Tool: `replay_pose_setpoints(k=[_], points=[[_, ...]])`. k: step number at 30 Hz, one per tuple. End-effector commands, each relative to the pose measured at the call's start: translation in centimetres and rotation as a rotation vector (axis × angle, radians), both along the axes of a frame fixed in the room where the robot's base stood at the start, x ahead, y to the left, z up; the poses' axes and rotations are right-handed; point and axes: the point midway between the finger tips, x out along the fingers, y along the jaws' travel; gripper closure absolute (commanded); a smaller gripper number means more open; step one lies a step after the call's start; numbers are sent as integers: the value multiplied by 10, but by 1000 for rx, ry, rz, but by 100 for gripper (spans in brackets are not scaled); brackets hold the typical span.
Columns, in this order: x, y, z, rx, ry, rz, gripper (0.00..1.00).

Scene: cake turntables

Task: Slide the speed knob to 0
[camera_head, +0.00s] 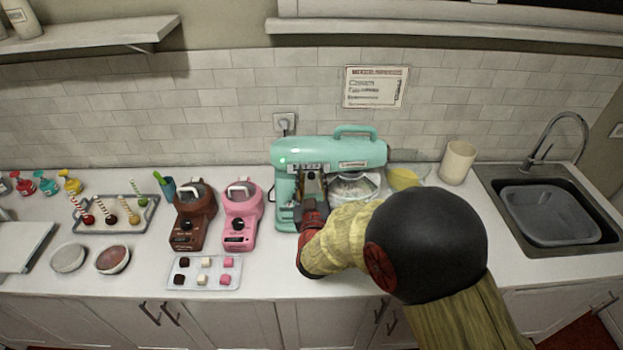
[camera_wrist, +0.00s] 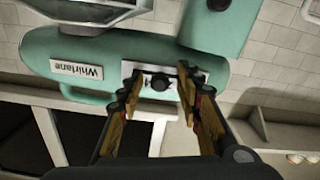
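The teal stand mixer (camera_head: 358,152) stands at the back of the counter. Its speed panel shows on the side of the head; in the wrist view it is a pale strip with a round black knob (camera_wrist: 159,83). The panel's markings are too small or too covered to read. My gripper (camera_wrist: 160,72) is open, one finger on each side of the knob, with gaps visible between finger and knob. I cannot tell how far the fingertips are from the panel. In the head view my gripper (camera_head: 312,178) is in front of the mixer and covers part of it.
A glass bowl (camera_head: 403,177) with yellow contents and a cream canister (camera_head: 457,163) stand right of the mixer. The pink machine (camera_head: 242,213) and brown machine (camera_head: 193,211) stand close on its left. A tray of cubes (camera_head: 204,273) lies in front.

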Motion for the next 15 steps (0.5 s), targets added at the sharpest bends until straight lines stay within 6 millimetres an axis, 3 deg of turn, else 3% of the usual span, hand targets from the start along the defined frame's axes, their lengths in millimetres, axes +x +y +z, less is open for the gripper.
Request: replay_pose_setpoints(k=[6,15], points=[[0,0,0,0,1,0,65],[0,0,0,0,1,0,82]])
